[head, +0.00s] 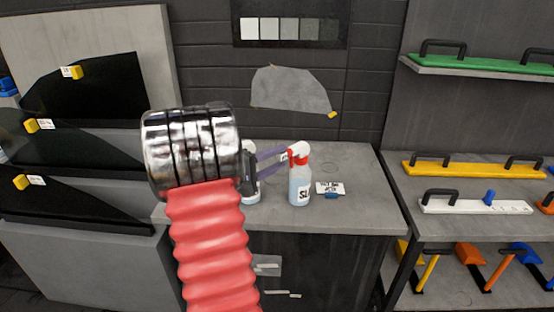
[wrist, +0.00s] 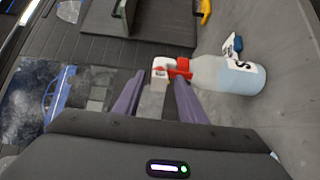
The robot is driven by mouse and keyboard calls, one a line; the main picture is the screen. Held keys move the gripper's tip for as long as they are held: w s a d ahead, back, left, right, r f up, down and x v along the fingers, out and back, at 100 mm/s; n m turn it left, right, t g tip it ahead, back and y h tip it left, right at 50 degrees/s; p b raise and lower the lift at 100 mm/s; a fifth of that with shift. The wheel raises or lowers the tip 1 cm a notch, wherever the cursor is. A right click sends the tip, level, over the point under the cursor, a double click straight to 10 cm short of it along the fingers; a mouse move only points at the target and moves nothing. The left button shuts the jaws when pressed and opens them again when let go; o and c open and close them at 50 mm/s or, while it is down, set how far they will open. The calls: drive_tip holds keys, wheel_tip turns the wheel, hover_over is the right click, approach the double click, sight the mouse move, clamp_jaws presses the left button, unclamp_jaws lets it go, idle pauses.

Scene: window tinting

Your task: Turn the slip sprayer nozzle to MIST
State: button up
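The slip sprayer (head: 300,186) stands upright on the grey bench, a clear bottle with pale liquid, a label partly reading "SL", a red collar and a white head. In the wrist view the sprayer (wrist: 232,76) lies across the right side, its white nozzle end (wrist: 160,66) beside red trigger parts. My gripper (head: 286,156) has two purple fingers, spread apart and pointing at the sprayer head. In the wrist view my gripper (wrist: 160,80) is open, with the nozzle at or just beyond the fingertips. Contact and the nozzle's setting cannot be read.
A small printed card (head: 330,188) lies right of the sprayer. Another bottle (head: 252,192) stands left, mostly hidden behind my gripper. Dark film panels (head: 98,88) lean at left. A shelf at right holds a yellow tool (head: 470,167). The bench's right side is clear.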

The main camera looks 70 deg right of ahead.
drive_tip(key=shift+a, duration=0.1)
drive_tip(key=v, duration=1.3)
drive_tip(key=shift+w+a, duration=0.25)
idle(0.3)
